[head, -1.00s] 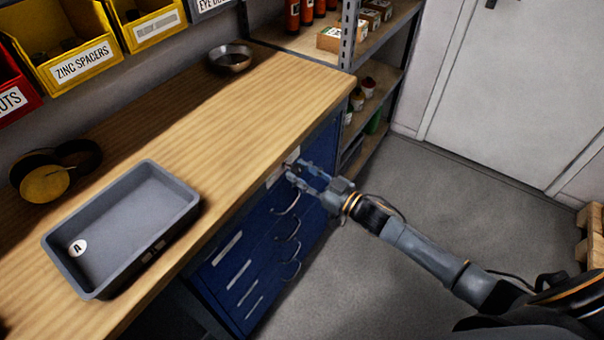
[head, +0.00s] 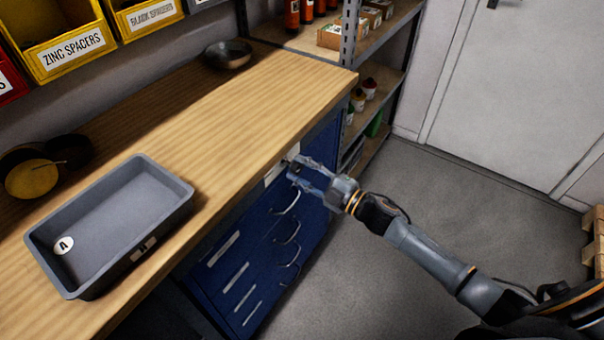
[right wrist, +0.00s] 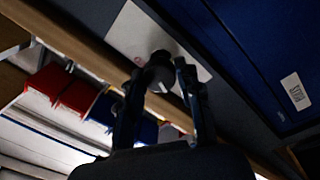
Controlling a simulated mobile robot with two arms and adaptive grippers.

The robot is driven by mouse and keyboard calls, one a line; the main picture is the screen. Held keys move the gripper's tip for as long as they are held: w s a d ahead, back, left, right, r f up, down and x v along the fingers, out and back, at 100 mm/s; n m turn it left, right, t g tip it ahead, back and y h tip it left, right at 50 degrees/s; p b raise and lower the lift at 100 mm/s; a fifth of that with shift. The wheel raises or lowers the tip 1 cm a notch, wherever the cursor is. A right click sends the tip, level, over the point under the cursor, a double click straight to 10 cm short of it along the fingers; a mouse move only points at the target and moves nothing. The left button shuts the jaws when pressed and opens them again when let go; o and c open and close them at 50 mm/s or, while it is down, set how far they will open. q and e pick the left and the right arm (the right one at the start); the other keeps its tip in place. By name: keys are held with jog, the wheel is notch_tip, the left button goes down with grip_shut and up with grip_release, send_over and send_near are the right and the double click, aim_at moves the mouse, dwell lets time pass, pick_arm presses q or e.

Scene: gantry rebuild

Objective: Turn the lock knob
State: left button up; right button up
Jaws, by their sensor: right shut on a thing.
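The lock knob (right wrist: 160,72) is a small dark round knob on a pale plate (right wrist: 128,35) at the top of the blue drawer cabinet (head: 262,235). My right gripper (head: 294,170) reaches it from the right, just under the bench edge. In the right wrist view the two fingers of my right gripper (right wrist: 160,80) stand on either side of the knob, shut on it. In the head view the fingers partly hide the knob, and its turn angle cannot be told. My left gripper is not in view.
The wooden bench (head: 255,115) carries a grey tray (head: 125,215) marked A and a metal bowl (head: 228,54). Curved drawer handles (head: 288,232) stick out below the knob. A shelf rack (head: 375,70) stands beyond the cabinet.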

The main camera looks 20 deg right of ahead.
jog(key=shift+n+y+b, duration=0.3)
jog(key=shift+n+b, duration=0.7)
jog(key=shift+n, duration=1.4)
jog(key=o, duration=1.1)
jog(key=shift+o, duration=0.2)
jog(key=shift+d, duration=0.1)
jog(key=shift+s+d+f, duration=0.1)
jog(key=shift+s+d, duration=0.1)
jog(key=shift+s, duration=0.1)
jog(key=r+v, duration=0.1)
jog(key=v, duration=1)
jog(key=shift+f, duration=0.3)
